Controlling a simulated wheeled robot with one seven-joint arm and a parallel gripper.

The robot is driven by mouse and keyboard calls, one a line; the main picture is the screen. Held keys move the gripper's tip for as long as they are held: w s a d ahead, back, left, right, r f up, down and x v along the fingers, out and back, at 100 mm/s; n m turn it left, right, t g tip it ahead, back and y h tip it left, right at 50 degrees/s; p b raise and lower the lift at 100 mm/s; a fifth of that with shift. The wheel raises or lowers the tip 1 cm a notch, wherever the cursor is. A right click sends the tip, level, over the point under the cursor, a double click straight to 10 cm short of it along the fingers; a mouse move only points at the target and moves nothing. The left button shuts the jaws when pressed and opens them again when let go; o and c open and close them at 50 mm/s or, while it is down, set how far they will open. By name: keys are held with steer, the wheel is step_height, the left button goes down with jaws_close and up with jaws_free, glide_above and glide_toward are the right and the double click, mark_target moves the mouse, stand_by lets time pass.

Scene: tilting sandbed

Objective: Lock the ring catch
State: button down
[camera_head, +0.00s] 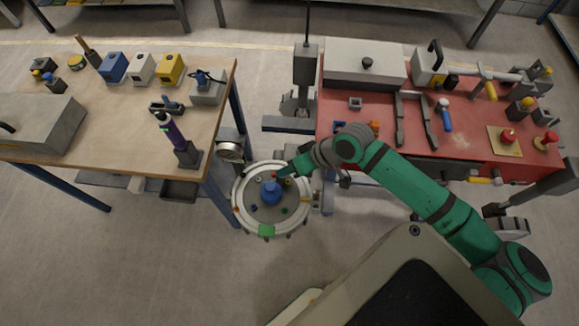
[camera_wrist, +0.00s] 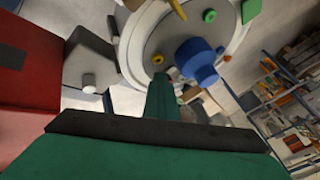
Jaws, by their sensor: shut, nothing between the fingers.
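The round sandbed (camera_head: 237,198) has a pale rim and a grey inside. It stands between the two benches. A blue knob (camera_head: 271,191) stands in its middle and also shows in the wrist view (camera_wrist: 197,58). My gripper (camera_head: 284,172) is shut and empty over the upper right part of the sandbed. In the wrist view its green fingers (camera_wrist: 162,85) point toward the rim, left of the blue knob. I cannot tell if they touch anything. Which part is the ring catch is not clear; a green block (camera_head: 266,230) sits at the near rim.
A small orange ring (camera_wrist: 158,58) and a yellow bar (camera_wrist: 179,9) show at the sandbed. A grey block with a pale knob (camera_wrist: 89,70) stands left of my fingers. The wooden bench (camera_head: 110,105) is left, the red bench (camera_head: 462,143) right. Floor in front is clear.

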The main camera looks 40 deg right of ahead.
steer(key=shift+d, duration=0.55)
steer(key=d, duration=0.3)
steer(key=shift+s+d, duration=0.1)
steer(key=shift+s, duration=0.1)
steer(key=v, duration=1)
steer(key=shift+s+a, duration=0.2)
steer(key=shift+f, duration=0.1)
